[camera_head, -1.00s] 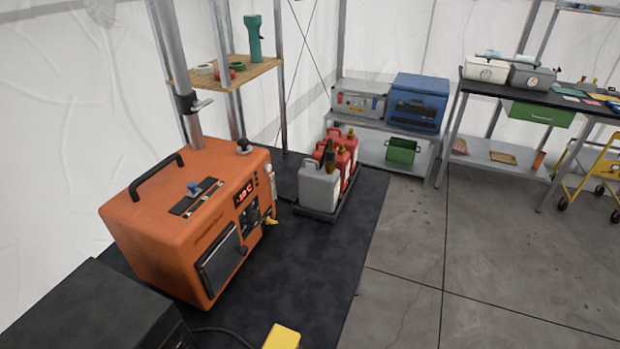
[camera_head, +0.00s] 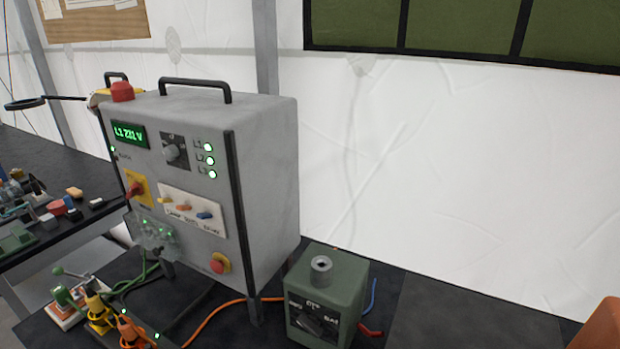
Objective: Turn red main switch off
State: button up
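A grey power cabinet (camera_head: 265,165) stands on a dark table in the head view. On its front, at the left, is a red rotary switch (camera_head: 135,190) on a yellow plate. Its exact position is too small to tell. Above it a green display (camera_head: 129,135) is lit and appears to read "L1 231 V". Three green lamps (camera_head: 209,160) on the right of the front are lit. My gripper is not in view.
A green box (camera_head: 345,285) with a knob stands right of the cabinet. Small coloured devices (camera_head: 100,310) and cables lie in front. A bench with loose parts (camera_head: 60,205) is at the left.

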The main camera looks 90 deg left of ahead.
aim_at(136, 188)
jog(key=u, duration=2.7)
